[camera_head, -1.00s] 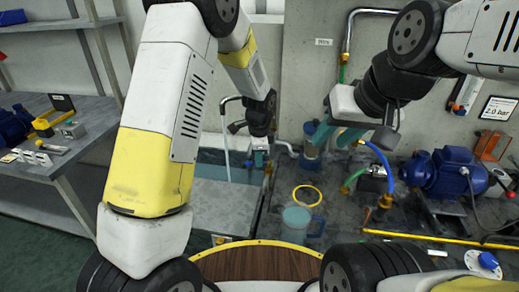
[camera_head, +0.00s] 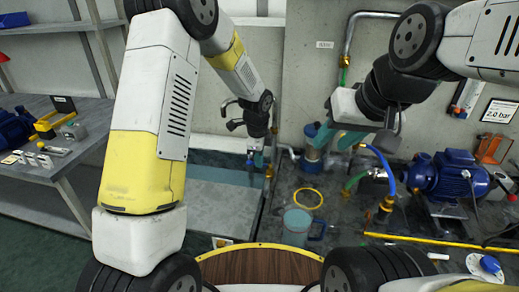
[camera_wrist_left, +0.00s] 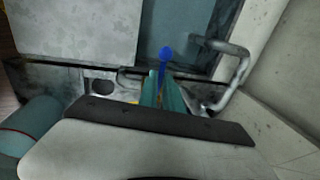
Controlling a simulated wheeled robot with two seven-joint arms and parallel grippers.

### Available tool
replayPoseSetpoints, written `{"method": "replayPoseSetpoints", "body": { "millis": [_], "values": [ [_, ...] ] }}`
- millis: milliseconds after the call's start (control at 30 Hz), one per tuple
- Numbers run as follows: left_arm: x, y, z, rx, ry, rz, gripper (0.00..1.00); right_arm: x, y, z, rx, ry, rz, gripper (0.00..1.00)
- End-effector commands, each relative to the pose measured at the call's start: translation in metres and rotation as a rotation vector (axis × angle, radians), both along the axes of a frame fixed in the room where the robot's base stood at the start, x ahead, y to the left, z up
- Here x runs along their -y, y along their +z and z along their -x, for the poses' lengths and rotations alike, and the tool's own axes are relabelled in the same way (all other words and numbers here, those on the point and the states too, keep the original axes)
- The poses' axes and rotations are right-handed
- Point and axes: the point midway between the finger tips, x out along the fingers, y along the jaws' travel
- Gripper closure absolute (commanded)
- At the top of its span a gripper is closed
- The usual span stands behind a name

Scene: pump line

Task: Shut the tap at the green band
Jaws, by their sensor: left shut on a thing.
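My left gripper (camera_head: 258,158) is low over the tank edge. In the left wrist view its teal fingers (camera_wrist_left: 160,92) are close together at a blue tap lever (camera_wrist_left: 165,55), with a bit of yellow beneath. I take them as shut on this lever, which also shows in the head view (camera_head: 250,162).
A tank with pale water (camera_head: 215,172) lies below the left gripper. A blue pump (camera_head: 450,175), hoses and a yellow pipe (camera_head: 435,239) occupy the right. A workbench (camera_head: 90,140) stands left.

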Motion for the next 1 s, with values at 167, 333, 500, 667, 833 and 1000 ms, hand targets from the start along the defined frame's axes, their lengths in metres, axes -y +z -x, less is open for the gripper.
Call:
{"method": "replayPoseSetpoints", "body": {
  "millis": [167,333,500,667,833,1000],
  "values": [
    [0.000,0.001,-0.002,0.005,0.000,0.001,0.69,0.000,0.000,0.000,0.000,0.000,0.000,0.62],
    [0.000,0.001,-0.001,0.003,0.000,0.001,0.69,0.000,0.000,0.000,0.000,0.000,0.000,0.62],
    [0.000,0.003,0.000,0.003,0.001,0.001,0.69,0.000,0.000,0.000,0.000,0.000,0.000,0.62],
    [-0.001,0.024,0.003,0.006,0.002,0.002,0.69,0.000,0.000,0.000,0.000,0.000,0.000,0.62],
    [-0.003,0.054,0.008,0.007,0.001,0.002,0.69,0.000,0.000,0.000,0.000,0.000,0.000,0.62],
    [-0.003,0.072,0.012,0.005,0.001,0.001,0.69,0.000,0.000,0.000,0.000,0.000,0.000,0.62]
  ]
}}
